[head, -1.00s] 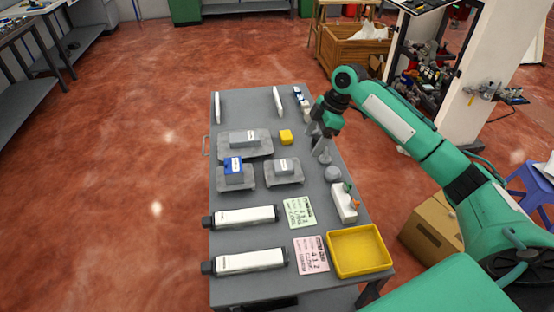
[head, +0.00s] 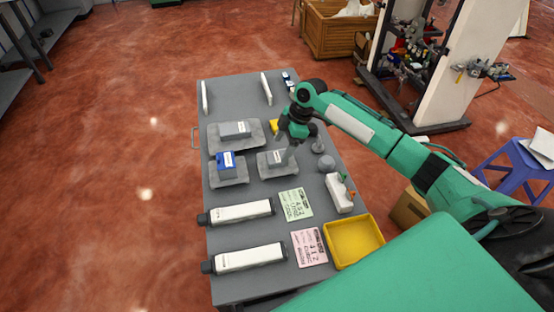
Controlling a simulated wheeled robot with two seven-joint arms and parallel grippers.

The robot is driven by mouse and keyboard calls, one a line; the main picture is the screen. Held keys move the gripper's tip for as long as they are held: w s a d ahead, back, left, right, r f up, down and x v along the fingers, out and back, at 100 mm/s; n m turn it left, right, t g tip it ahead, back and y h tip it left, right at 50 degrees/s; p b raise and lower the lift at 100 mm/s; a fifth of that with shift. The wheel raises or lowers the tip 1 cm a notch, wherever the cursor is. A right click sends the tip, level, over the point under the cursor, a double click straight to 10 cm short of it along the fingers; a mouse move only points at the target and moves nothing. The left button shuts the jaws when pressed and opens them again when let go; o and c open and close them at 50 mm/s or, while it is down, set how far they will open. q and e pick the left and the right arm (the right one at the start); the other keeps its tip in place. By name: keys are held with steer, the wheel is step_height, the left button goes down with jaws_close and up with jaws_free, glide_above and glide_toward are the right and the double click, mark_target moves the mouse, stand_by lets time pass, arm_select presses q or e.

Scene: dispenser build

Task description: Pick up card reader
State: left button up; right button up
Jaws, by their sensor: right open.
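Several grey labelled units sit on grey trays on the table, and I cannot read their labels to tell which is the card reader. A small grey box (head: 277,157) sits on the middle right tray (head: 266,171). A blue and grey box (head: 226,162) sits on the tray to its left, and a longer grey box (head: 235,129) lies on the tray behind. My right gripper (head: 303,150) is open, points down and is just right of the small grey box, apart from it as far as I can see. My left gripper is not in view.
A grey knob (head: 326,163) and a white holder (head: 339,194) stand at the right edge.

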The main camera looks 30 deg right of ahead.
mark_target(277, 156)
steer(key=p+x, duration=0.1)
steer(key=x, duration=0.3)
steer(key=shift+s+f, duration=0.1)
steer(key=shift+f, duration=0.05)
steer(key=c, duration=1.2)
steer(key=shift+o, duration=0.2)
